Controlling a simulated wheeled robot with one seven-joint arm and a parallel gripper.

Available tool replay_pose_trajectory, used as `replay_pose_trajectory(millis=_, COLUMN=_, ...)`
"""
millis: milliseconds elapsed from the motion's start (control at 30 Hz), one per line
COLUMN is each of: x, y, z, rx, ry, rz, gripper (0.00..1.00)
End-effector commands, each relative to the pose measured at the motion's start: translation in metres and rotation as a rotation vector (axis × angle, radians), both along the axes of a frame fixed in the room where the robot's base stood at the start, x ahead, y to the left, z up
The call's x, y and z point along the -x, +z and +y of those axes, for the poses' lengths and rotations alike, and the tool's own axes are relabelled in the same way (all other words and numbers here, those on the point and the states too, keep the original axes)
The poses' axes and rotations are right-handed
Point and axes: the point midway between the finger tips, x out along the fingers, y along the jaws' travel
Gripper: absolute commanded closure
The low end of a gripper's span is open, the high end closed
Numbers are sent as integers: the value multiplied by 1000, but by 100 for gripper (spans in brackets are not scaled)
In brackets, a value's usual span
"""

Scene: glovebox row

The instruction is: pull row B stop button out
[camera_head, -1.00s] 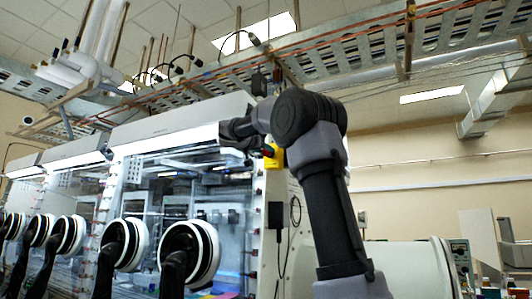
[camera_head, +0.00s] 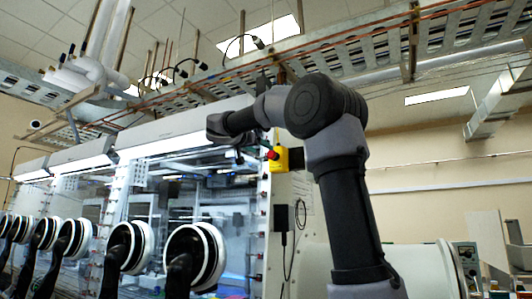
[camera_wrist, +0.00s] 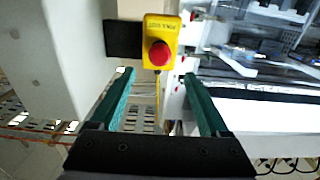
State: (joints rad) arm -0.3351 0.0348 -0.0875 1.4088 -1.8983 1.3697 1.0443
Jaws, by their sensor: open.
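The stop button is a red mushroom knob (camera_wrist: 159,53) on a yellow box (camera_wrist: 161,27) with small lettering, seen in the wrist view at top centre. In the head view the yellow box (camera_head: 282,160) with its red button (camera_head: 272,155) sits on the end of the glovebox row, right beside my arm. My gripper (camera_wrist: 158,78) is open, its two green fingers apart and empty, pointing toward the box. The knob lies a little beyond the fingertips, roughly midway between them. In the head view the gripper's fingers are hard to make out.
The glovebox row (camera_head: 175,140) with white glove ports (camera_head: 196,257) stretches to the left. A black box (camera_head: 281,217) with a cable hangs below the yellow box. A cable tray (camera_head: 340,55) runs overhead. In the wrist view a dark block (camera_wrist: 123,39) lies left of the yellow box.

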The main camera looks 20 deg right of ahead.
Motion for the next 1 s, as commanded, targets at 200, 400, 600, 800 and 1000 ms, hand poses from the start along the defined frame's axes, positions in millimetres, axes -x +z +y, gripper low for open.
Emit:
replay_pose_trajectory(millis=200, x=17, y=0, z=22, rx=1, ry=1, rz=1, gripper=21)
replay_pose_trajectory(millis=400, x=20, y=0, z=26, rx=1, ry=-1, rz=1, gripper=21)
replay_pose_trajectory(millis=600, x=20, y=0, z=25, rx=0, ry=-1, rz=0, gripper=21)
replay_pose_trajectory(millis=800, x=20, y=0, z=25, rx=0, ry=-1, rz=0, gripper=21)
replay_pose_trajectory(millis=1000, x=36, y=-31, z=12, rx=-54, ry=21, rz=112, gripper=21)
